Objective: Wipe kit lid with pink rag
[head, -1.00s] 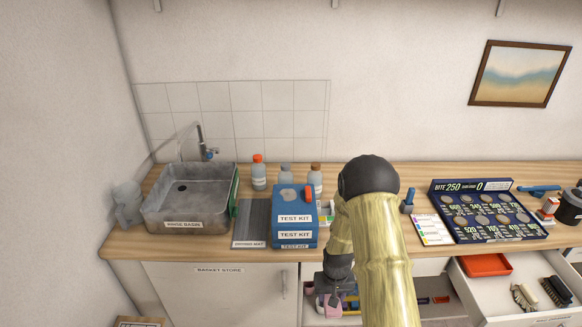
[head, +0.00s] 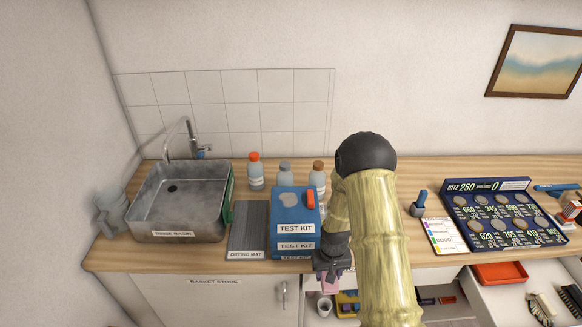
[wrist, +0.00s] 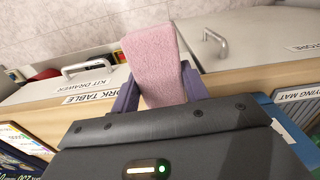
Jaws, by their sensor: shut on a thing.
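The blue test kit (head: 291,212) stands on the worktop between the drying mat and my arm. A pale grey smudge (head: 289,200) lies on its lid, beside an orange-red handle or latch (head: 311,198). My gripper (head: 328,280) is in front of the worktop edge, just right of and below the kit. It is shut on the pink rag (wrist: 155,65), which sticks out between the purple fingers in the wrist view. In the head view the rag (head: 329,284) is partly hidden by my wrist.
The rinse basin (head: 182,205) and drying mat (head: 249,228) are left of the kit. Several bottles (head: 255,171) stand behind it. A dark blue board (head: 505,215) and a colour chart (head: 445,235) lie to the right. An open drawer (head: 530,295) is at lower right.

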